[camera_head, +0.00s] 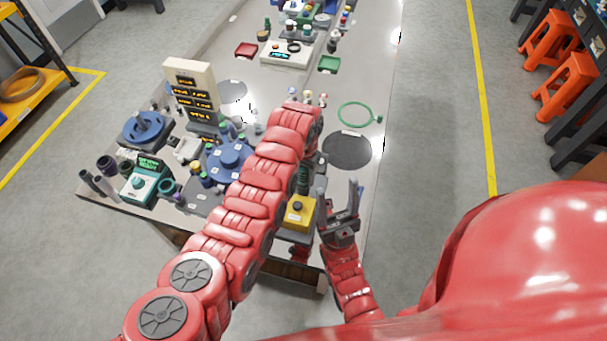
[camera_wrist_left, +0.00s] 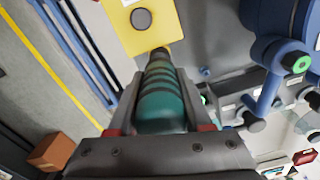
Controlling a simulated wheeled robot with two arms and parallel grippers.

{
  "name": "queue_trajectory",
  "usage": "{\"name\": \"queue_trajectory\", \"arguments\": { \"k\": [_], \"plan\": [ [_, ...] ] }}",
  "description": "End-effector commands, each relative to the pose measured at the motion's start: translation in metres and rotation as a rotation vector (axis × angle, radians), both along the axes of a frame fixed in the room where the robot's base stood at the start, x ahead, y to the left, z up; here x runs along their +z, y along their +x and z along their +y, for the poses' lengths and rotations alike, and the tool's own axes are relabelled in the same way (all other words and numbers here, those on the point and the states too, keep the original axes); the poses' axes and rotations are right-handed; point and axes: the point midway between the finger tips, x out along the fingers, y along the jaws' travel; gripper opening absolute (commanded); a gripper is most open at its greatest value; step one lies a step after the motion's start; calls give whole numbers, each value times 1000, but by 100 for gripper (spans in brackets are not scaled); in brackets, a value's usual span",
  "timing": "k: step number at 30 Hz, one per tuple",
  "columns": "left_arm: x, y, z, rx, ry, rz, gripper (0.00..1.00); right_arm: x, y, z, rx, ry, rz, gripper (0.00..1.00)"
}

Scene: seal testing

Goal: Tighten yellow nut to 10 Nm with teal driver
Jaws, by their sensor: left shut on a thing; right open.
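The teal driver (camera_wrist_left: 162,105) has a ribbed handle, teal and dark, with a dark tip. My left gripper (camera_wrist_left: 160,88) is shut on its handle. In the left wrist view the tip appears by the lower edge of a yellow block (camera_wrist_left: 116,30) with a round dark knob; I cannot tell whether they touch. In the head view the yellow block (camera_head: 299,213) sits near the table's front edge, and my left arm hides most of the driver. I cannot make out a separate yellow nut. My right gripper (camera_head: 338,190) is open and empty, right of the yellow block.
A blue fixture (camera_wrist_left: 275,80) with a green-faced part stands right of the driver. A teal device with a display (camera_head: 146,185) and a display panel (camera_head: 192,90) stand at left. A dark round mat (camera_head: 347,150) and a green ring (camera_head: 357,115) lie at right.

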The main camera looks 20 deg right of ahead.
Motion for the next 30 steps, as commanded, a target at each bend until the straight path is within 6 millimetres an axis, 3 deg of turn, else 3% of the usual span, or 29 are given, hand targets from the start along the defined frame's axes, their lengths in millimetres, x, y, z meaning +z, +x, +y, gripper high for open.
{"name": "queue_trajectory", "arguments": {
  "k": [30],
  "plan": [
    [-7,0,0,0,0,-1,0,-8,0,0,0,0,0,60]
  ]
}}
